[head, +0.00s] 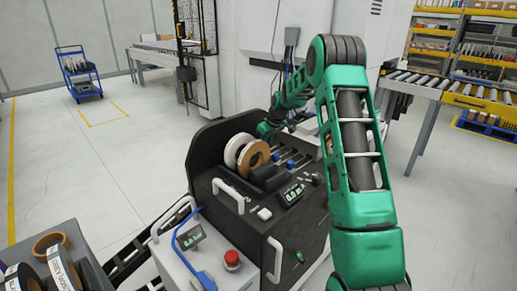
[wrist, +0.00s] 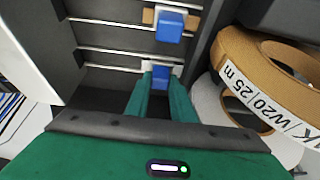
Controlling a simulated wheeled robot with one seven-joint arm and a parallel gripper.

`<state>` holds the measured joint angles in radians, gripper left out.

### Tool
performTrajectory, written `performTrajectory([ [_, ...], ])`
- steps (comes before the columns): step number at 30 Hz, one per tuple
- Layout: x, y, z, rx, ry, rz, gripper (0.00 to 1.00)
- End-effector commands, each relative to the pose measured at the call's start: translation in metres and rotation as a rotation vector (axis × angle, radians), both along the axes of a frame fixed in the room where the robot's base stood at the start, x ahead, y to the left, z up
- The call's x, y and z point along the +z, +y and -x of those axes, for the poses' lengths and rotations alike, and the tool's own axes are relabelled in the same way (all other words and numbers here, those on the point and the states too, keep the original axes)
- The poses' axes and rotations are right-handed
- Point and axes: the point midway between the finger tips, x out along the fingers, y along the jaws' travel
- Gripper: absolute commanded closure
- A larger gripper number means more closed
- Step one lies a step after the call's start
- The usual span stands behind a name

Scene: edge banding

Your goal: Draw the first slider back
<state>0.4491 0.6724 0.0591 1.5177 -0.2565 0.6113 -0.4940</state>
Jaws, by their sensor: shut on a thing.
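My gripper (wrist: 161,80) is shut on a blue slider knob (wrist: 160,73), with one green finger on each side of it. The knob sits on a thin metal rail in the dark machine bed. A second blue slider knob (wrist: 170,27) stands free on another rail, beside a tan piece. In the head view, my green arm reaches over the edge-banding machine (head: 262,222), with its wrist (head: 268,129) behind the reels. Blue knobs (head: 290,163) show there on the machine top. The fingertips are hard to make out in that view.
A brown tape reel (head: 254,160) and a white reel (head: 232,150) stand beside the rails; the brown one (wrist: 250,70) is close to my gripper in the wrist view. A dark guard wall (head: 205,142) rises behind the reels. More rolls (head: 50,243) lie at lower left.

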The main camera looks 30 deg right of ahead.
Motion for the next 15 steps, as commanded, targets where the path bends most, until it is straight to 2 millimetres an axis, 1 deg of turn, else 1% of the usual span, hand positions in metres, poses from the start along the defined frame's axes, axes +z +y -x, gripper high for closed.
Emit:
performTrajectory([
  [7, 0.0003, 0.0040, 0.0002, 0.005, 0.001, -0.004, 1.00],
  [8, 0.0002, 0.0041, 0.0003, 0.006, 0.002, -0.004, 0.76],
  [9, 0.0002, 0.0039, 0.0004, 0.005, 0.002, -0.004, 0.67],
  [10, 0.0002, 0.0037, 0.0004, 0.005, 0.002, -0.004, 0.59],
  [15, 0.0000, 0.0030, 0.0009, 0.005, 0.002, -0.005, 0.59],
])
